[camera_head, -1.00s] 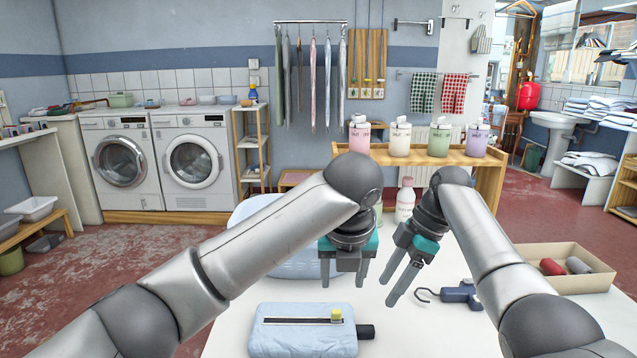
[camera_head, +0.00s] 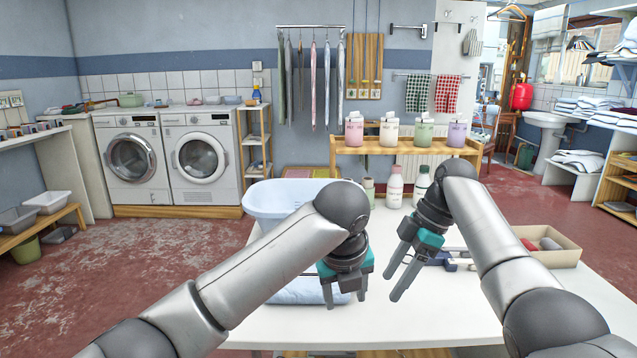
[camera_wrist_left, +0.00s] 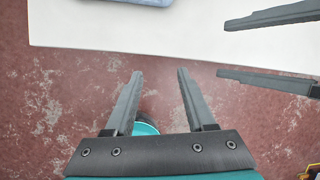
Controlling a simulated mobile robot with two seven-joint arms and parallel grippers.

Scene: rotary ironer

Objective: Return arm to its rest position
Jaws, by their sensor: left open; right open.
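My left gripper (camera_head: 344,295) is open and empty, pointing down above the near part of the white table in the head view. It also shows in the left wrist view (camera_wrist_left: 160,73), with its spread fingers over the red floor just off the table's edge. My right gripper (camera_head: 392,288) is open and empty, tilted down to the left, close beside the left one. Its fingers come in at the upper right of the left wrist view (camera_wrist_left: 223,48). Neither gripper touches anything visible. Both forearms are still stretched forward.
The white table (camera_head: 400,330) carries a folded light blue cloth (camera_head: 308,291) partly behind my left arm, a blue tub (camera_head: 275,203), bottles (camera_head: 395,188) and a cardboard box (camera_head: 548,258). A dark blue tool is partly hidden behind my right gripper. Red floor (camera_head: 120,270) is clear at left.

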